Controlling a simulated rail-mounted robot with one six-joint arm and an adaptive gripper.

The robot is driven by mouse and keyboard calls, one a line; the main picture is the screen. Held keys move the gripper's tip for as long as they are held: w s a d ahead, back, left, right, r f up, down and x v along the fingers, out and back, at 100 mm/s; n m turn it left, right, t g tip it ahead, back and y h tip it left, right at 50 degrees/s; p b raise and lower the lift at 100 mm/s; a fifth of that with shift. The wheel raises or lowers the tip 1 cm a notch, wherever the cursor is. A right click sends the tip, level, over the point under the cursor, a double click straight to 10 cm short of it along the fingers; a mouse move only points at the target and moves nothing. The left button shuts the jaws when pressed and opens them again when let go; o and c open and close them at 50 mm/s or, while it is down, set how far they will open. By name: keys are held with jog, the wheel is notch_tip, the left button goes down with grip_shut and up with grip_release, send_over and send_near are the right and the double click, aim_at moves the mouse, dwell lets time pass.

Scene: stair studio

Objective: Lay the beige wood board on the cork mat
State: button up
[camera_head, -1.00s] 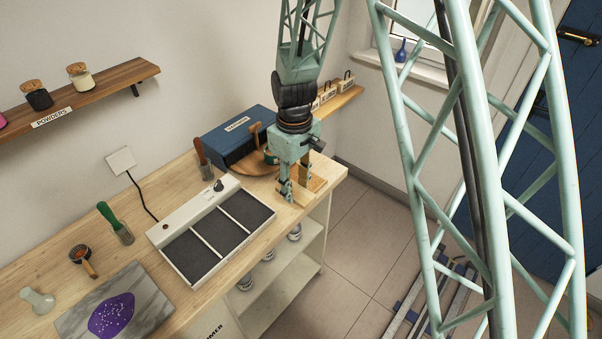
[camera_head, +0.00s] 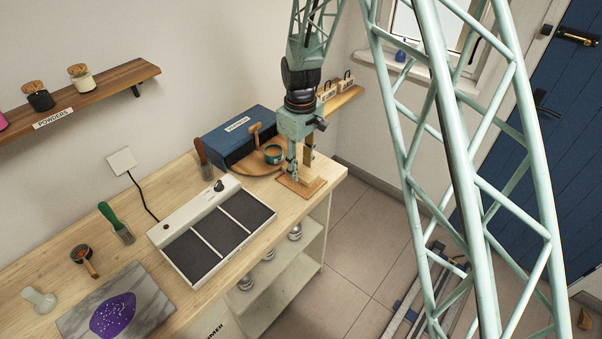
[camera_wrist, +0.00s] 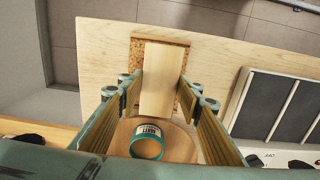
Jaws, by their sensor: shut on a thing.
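The beige wood board (camera_wrist: 163,78) is a pale rectangle between my gripper's fingers in the wrist view. In the head view the board (camera_head: 313,177) is partly hidden by the fingers. My gripper (camera_head: 302,170) points down at the bench's right end and is shut on the board. Its fingers (camera_wrist: 158,98) flank the board's sides. The brown cork mat (camera_head: 291,186) lies on the bench under the gripper. In the wrist view the mat (camera_wrist: 136,52) shows around the board, which overlaps it from above. I cannot tell whether they touch.
A teal tin (camera_head: 273,154) stands on a round wooden board (camera_head: 244,167) behind the mat, near a blue box (camera_head: 222,144). A white tray with dark compartments (camera_head: 185,258) sits to the left. The bench's right edge is close to the mat.

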aim_at(301, 168)
jog(key=shift+w, duration=0.1)
jog(key=shift+w, duration=0.25)
jog(key=shift+d+f, duration=0.1)
jog(key=shift+f, duration=0.2)
jog(key=shift+w+f, duration=0.1)
jog(key=shift+f, duration=1.4)
jog(key=shift+f, duration=0.15)
jog(key=o, duration=0.8)
jog(key=shift+o, duration=0.2)
jog(key=shift+r, duration=6.15)
